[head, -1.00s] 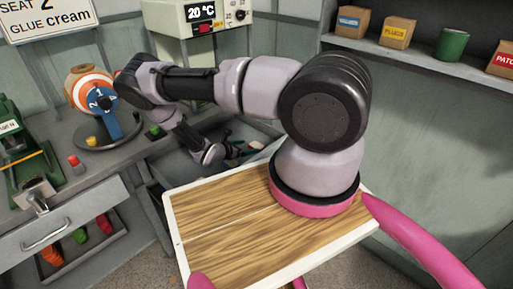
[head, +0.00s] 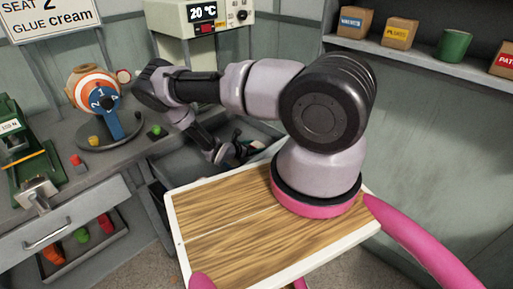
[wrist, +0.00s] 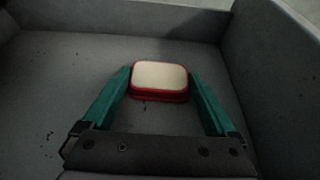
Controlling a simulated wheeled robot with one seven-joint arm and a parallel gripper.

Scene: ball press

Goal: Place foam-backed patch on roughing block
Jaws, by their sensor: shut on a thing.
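In the wrist view, the foam-backed patch (wrist: 160,76) appears as a small rounded rectangle with a cream top and a red edge. My gripper's (wrist: 160,84) green fingers stand on either side of it, shut on it. The patch is inside a grey drawer; whether it touches the floor is hard to tell. In the head view, my gripper (head: 240,153) reaches down into the open drawer (head: 172,181), and the patch cannot be made out there. I cannot tell which thing is the roughing block.
Drawer walls (wrist: 275,55) rise around my gripper. On the bench at left are an orange-and-white ball (head: 92,88) on a round stand, a green press (head: 25,160) and a small green piece (head: 157,131). A shelf (head: 430,60) with boxes is at upper right.

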